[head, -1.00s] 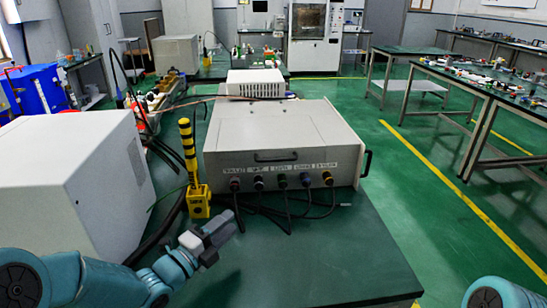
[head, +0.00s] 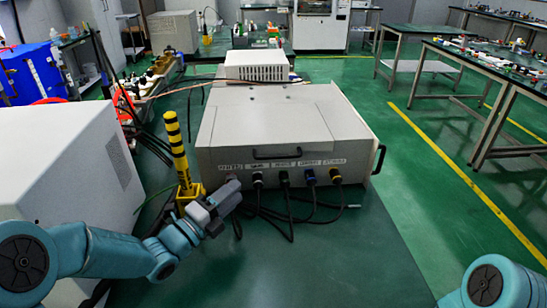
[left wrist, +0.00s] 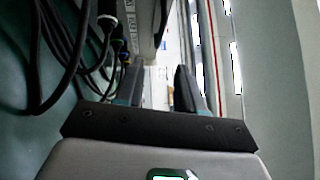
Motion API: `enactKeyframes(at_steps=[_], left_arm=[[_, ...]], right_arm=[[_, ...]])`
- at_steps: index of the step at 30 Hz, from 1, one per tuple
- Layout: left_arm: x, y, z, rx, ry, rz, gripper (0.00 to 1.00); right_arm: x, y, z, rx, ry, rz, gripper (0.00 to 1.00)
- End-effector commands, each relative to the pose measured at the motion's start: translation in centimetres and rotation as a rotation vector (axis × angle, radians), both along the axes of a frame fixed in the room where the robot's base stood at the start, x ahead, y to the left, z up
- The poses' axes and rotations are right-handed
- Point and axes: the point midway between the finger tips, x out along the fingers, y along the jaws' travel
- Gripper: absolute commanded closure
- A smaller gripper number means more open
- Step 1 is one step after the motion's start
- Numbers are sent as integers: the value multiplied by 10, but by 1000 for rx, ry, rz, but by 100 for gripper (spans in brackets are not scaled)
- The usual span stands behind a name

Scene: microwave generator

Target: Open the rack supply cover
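The rack supply (head: 215,172) is a light grey box on the green table, with labelled connectors and cables along its front. Its flat top cover (head: 265,125) lies closed, with a dark handle (head: 277,155) at the front edge. My left gripper (head: 230,190) is in front of the box's lower left front, below the cover and overlapping the leftmost connector in the picture. In the left wrist view its two dark fingers (left wrist: 158,90) stand apart with nothing seen between them. Only a teal part of my right arm shows at the lower right; its gripper is out of view.
A yellow-black striped post (head: 176,145) stands just left of the box. A large white case (head: 65,165) is further left. Black cables (head: 290,215) hang at the front and also show in the left wrist view (left wrist: 45,50). The table's front right (head: 360,260) is clear.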

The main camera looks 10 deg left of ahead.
Motion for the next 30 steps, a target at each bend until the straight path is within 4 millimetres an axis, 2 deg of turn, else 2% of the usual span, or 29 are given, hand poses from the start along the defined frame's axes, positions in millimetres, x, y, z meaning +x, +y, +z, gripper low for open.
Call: enactKeyframes(at_steps=[12,18,24,30], left_arm=[[77,-57,15,-1,-1,-3,62],[108,-77,20,-1,0,-2,62],[123,-85,21,-1,1,-1,62],[124,-86,21,-1,1,0,62]], right_arm=[[0,0,18,0,0,0,57],[0,0,23,0,0,0,57],[0,0,25,0,0,0,57],[0,0,25,0,0,0,57]])
